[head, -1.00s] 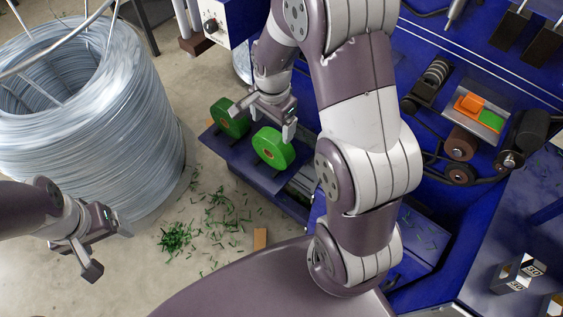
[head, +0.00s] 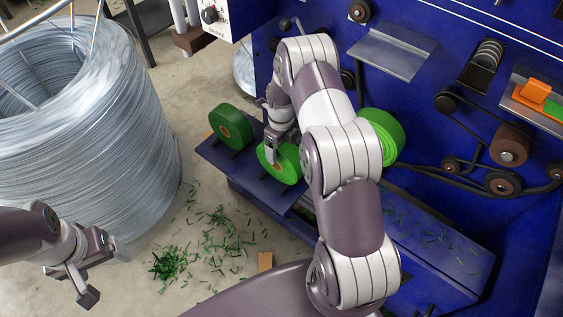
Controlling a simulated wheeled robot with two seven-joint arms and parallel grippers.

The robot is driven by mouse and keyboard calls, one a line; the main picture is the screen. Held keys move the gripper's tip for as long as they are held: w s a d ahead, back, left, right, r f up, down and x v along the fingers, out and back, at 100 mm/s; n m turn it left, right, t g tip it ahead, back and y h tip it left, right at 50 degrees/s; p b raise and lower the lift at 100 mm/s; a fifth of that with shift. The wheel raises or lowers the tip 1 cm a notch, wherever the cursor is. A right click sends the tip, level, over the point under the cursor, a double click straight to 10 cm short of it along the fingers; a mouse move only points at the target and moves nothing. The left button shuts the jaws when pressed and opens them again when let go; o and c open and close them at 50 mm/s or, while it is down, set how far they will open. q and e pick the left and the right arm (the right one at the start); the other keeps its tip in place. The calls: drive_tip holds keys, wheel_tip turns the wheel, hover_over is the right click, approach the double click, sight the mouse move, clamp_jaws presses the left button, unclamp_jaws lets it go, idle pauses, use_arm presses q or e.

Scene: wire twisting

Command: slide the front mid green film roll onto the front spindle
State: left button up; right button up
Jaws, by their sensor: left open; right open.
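Two green film rolls with brown cores stand on a blue shelf: one at the left (head: 231,127) and one nearer to me (head: 282,166). A third green roll (head: 386,136) is at the blue machine's face, partly hidden by my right arm; whether it sits on a spindle is hidden. My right gripper (head: 272,150) is open, pointing down at the nearer shelf roll, with a finger in front of its upper left part. Contact cannot be told. My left gripper (head: 104,272) is open and empty, low at the left over the floor. No bare front spindle is clearly visible.
A large wire coil (head: 110,130) stands on the floor at the left. The blue machine (head: 420,100) with rollers and belts fills the right.

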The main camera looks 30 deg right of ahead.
drive_tip(key=shift+f, duration=0.9)
drive_tip(key=shift+r, duration=0.1)
drive_tip(key=shift+w, duration=0.1)
clamp_jaws()
